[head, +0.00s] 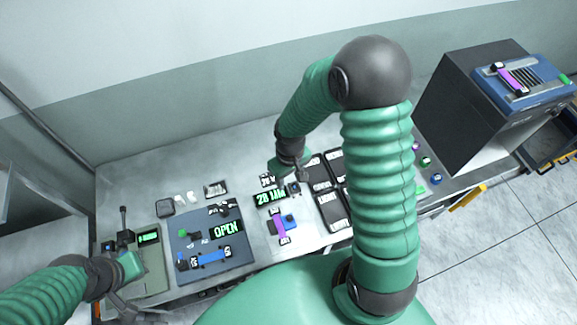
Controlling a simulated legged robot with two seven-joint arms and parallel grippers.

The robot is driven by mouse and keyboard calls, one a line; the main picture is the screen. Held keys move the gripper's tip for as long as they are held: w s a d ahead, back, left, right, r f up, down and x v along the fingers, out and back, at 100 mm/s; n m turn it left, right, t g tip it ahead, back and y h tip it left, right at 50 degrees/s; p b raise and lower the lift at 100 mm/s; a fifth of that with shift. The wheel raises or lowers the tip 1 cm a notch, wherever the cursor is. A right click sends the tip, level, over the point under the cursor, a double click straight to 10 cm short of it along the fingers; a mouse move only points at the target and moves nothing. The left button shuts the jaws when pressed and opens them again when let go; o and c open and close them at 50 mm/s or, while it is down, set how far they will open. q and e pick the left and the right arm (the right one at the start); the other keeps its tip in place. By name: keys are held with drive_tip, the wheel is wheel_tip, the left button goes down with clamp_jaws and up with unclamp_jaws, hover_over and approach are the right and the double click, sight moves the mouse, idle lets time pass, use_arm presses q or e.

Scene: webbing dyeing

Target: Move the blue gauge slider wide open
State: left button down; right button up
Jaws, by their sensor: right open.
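A blue bar-shaped slider (211,257) with pale end labels lies near the front of a blue-grey panel (184,223). A green "OPEN" display (226,229) is on the same panel. My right gripper (298,180) is open and empty, above the table's back right part, behind a display reading about "28". It is well apart from the blue slider. My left gripper (128,292) is at the front left, left of the panel; its fingers are too unclear to tell their state. The slider's exact setting is too small to read.
A purple bar (279,228) beside a small blue block (290,221) lies right of the panel. Dark labelled trays (328,190) stand further right, partly behind my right arm. A dark box machine (470,105) stands at the right. A green-display unit (149,237) is at the left.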

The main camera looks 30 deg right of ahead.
wheel_tip(320, 180, up, 10)
drive_tip(key=b, duration=0.1)
drive_tip(key=shift+a+r+b, duration=0.15)
drive_tip(key=shift+a+b, duration=0.2)
drive_tip(key=shift+b, duration=0.05)
drive_tip(key=shift+s+d, duration=0.1)
drive_tip(key=shift+d, duration=0.1)
